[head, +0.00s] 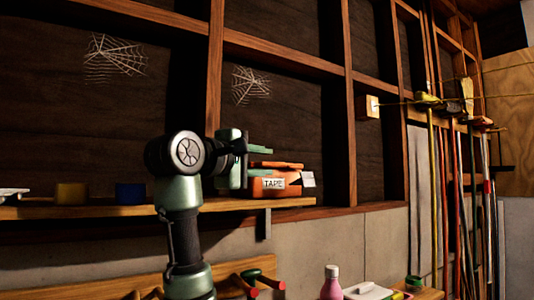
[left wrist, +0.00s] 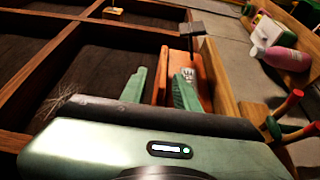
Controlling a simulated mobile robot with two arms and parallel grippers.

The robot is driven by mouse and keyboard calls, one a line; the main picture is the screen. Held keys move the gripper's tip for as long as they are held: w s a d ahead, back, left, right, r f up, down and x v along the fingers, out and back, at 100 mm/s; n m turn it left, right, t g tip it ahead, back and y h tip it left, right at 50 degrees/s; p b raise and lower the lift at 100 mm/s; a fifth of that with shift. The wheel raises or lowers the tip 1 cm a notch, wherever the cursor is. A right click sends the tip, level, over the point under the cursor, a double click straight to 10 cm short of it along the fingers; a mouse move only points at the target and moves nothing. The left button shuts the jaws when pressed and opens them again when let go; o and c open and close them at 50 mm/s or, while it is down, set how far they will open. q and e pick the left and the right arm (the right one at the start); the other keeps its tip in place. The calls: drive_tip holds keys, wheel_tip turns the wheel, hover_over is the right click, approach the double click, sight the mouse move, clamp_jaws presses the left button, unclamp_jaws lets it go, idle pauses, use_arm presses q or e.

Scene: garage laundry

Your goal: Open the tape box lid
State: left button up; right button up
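The orange tape box (head: 293,183) with a white TAPE label sits near the right end of the wooden shelf in the head view. Its orange lid (head: 277,164) shows above the box body, with a gap between them at the near side. My left gripper (head: 262,161) is at the box's left side, its green fingers one above and one below the lid's edge. In the left wrist view the fingers (left wrist: 160,88) are apart, with the orange lid (left wrist: 162,72) between them and the box body (left wrist: 207,72) to the right. Firm contact cannot be told. My right gripper is out of view.
A yellow tape roll (head: 71,194) and a blue one (head: 131,194) stand on the shelf (head: 100,211) to the left. Wall studs rise behind. Below are a pink bottle (head: 331,283) and red-tipped handles (left wrist: 290,102). Long-handled tools hang at right.

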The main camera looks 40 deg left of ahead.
sight(267, 165)
use_arm(q)
drive_tip(key=w, duration=0.2)
drive_tip(key=shift+w+f, duration=0.25)
drive_tip(key=shift+w, duration=0.25)
drive_tip(key=shift+s, duration=0.35)
drive_tip(key=c, duration=0.4)
clamp_jaws()
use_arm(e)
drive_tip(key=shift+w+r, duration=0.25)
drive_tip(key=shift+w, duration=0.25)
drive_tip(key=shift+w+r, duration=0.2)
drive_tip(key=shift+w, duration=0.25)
use_arm(q)
drive_tip(key=shift+r, duration=0.1)
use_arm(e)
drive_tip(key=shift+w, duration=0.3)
